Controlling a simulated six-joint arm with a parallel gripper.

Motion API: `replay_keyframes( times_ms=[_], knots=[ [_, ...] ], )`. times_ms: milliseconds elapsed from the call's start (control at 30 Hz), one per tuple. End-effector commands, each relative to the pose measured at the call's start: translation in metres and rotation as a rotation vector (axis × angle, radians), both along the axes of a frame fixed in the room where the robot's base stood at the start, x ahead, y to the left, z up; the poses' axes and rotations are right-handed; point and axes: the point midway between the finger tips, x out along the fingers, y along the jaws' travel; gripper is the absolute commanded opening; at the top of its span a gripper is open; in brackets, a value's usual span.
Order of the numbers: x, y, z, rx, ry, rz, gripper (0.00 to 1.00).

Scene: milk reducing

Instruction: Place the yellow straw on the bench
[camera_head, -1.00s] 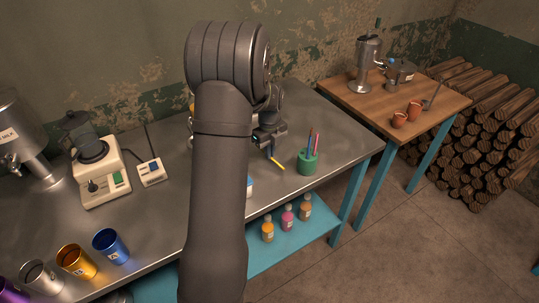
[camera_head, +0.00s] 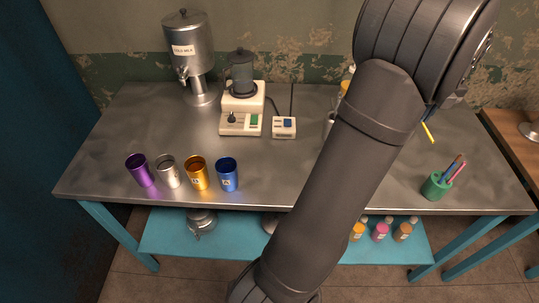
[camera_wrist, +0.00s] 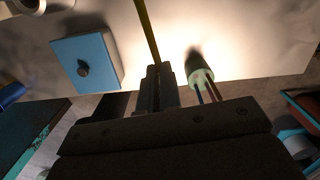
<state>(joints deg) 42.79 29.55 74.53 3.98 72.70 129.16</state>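The yellow straw (camera_head: 428,132) shows to the right of my arm in the head view, tilted, with a small dark shadow not clearly seen. In the wrist view the yellow straw (camera_wrist: 147,32) runs up from between the fingers of my gripper (camera_wrist: 157,76), which are shut on it. In the head view my arm hides most of the gripper. The bench (camera_head: 300,172) is a grey metal top. The straw is over its right part; I cannot tell whether its tip touches the bench.
A green cup (camera_head: 435,187) with blue and pink straws stands at the right front. Purple, silver, orange and blue cups stand along the left front. A blender (camera_head: 241,105) and a milk dispenser (camera_head: 192,60) stand behind. Bench between is clear.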

Motion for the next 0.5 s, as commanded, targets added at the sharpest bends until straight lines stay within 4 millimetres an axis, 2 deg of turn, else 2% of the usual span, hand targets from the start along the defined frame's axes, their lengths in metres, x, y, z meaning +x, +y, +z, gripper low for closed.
replay_keyframes(
  times_ms=[33,100,367,500],
  knots=[
    [0.000,-0.001,0.016,-0.001,-0.020,-0.002,0.00],
    [0.000,-0.001,0.034,0.001,-0.039,-0.002,0.00],
    [0.000,0.000,0.084,0.010,-0.098,-0.001,0.00],
    [0.012,0.026,0.071,0.023,-0.129,0.079,0.00]
  ],
)
